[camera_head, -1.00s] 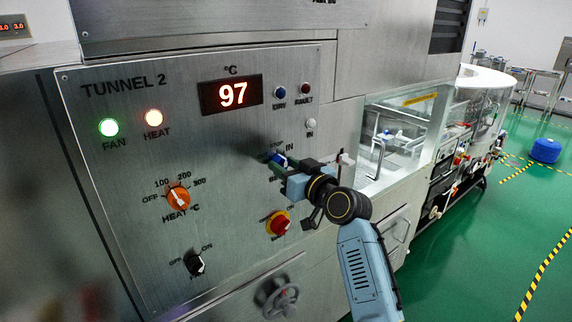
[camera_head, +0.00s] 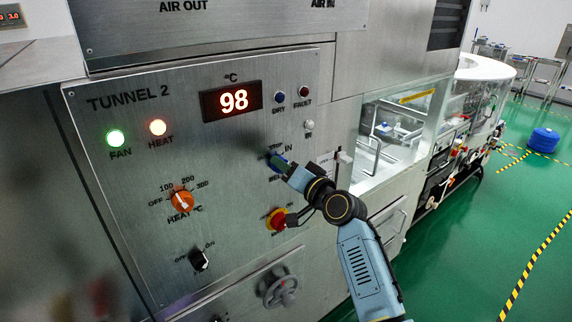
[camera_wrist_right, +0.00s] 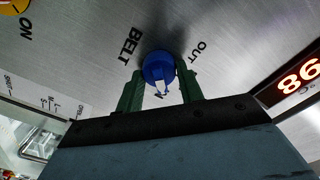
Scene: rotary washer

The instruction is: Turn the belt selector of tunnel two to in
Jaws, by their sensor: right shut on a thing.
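The belt selector is a blue knob (camera_wrist_right: 158,68) on the steel TUNNEL 2 panel (camera_head: 120,220). In the head view only a bit of the knob's blue (camera_head: 277,160) shows past my right gripper (camera_head: 283,166), beside the IN label. In the right wrist view the two green fingers of my right gripper (camera_wrist_right: 160,85) are shut on the knob, one on each side. BELT and OUT are readable around it. A white mark on the knob points down toward my gripper, and the lettering there is mostly hidden. My left gripper is out of view.
A red-and-yellow switch (camera_head: 278,220) sits just below my right wrist. The orange heat knob (camera_head: 182,201) and a black fan knob (camera_head: 199,260) are further left. A handwheel (camera_head: 281,289) juts out below.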

